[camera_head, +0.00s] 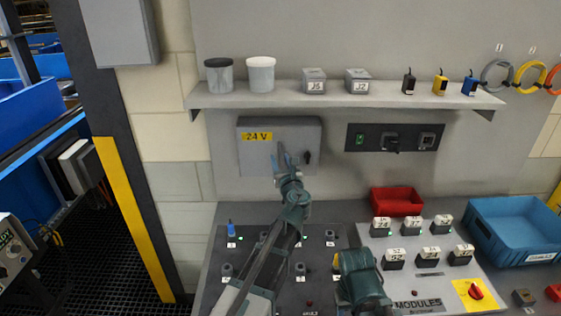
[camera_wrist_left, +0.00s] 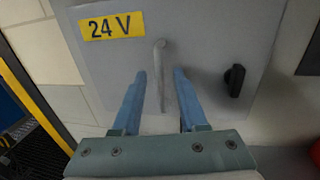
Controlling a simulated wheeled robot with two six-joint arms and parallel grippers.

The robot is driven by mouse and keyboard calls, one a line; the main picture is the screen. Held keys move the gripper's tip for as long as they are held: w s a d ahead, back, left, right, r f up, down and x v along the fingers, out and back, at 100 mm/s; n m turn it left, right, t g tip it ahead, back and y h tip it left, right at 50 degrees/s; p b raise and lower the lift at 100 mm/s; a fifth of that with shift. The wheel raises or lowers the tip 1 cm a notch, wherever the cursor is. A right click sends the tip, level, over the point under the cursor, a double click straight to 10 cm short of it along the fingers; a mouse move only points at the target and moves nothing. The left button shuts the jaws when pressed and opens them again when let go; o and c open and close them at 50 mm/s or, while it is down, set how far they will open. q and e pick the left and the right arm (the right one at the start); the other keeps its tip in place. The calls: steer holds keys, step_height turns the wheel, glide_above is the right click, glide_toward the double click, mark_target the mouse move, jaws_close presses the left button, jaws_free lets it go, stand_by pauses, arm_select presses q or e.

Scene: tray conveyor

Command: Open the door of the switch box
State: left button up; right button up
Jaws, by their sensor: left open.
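The grey switch box (camera_head: 308,162) is on the wall below the shelf, with a yellow "24 V" label (camera_head: 257,137) and a black knob (camera_head: 307,157) on its front. Its door looks shut. In the left wrist view, a grey bar handle (camera_wrist_left: 161,72) stands on the door between the label and the black knob (camera_wrist_left: 234,80). My left gripper (camera_head: 283,156) is in front of the door. In the left wrist view its blue fingers (camera_wrist_left: 160,75) are open, one on each side of the handle, with gaps visible.
A shelf (camera_head: 345,94) with jars, small boxes and plugs runs above the box. A black switch panel (camera_head: 395,137) is to its right. Below is a bench with module panels, a red bin (camera_head: 397,202) and a blue crate (camera_head: 518,229).

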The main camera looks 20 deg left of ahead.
arm_select(q)
jaws_close()
stand_by(1.4)
